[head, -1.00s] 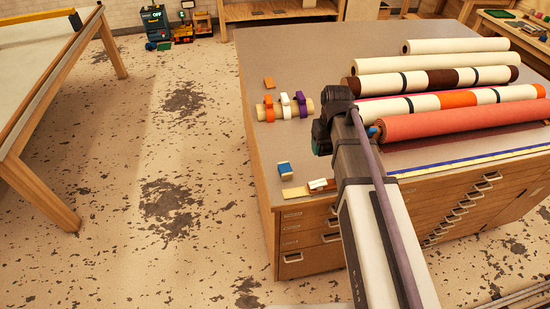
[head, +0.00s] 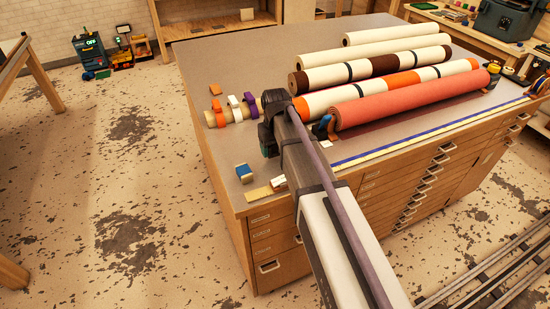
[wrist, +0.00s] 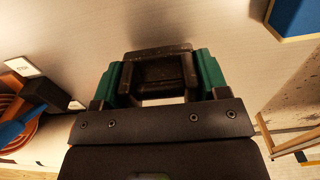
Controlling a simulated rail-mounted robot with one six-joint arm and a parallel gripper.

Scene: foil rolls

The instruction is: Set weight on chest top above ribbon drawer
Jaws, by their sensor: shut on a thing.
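My gripper (wrist: 155,80) has green fingers, shut on a dark block-shaped weight (wrist: 160,68) in the wrist view. In the head view my gripper (head: 266,138) is over the left part of the chest top (head: 215,70), between the clips and the coral roll; my arm hides most of it, and I cannot make out the weight there. Whether the weight touches the top is unclear. The chest front has a left column of drawers (head: 268,232) and more drawers to the right (head: 420,178). Their labels are too small to read, so I cannot tell which is the ribbon drawer.
A coral roll (head: 410,100) and several cream rolls (head: 395,34) lie right of my gripper. Orange, white and purple clips (head: 234,108) sit on a rod to its left. A blue-topped block (head: 244,172) stands near the front left corner.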

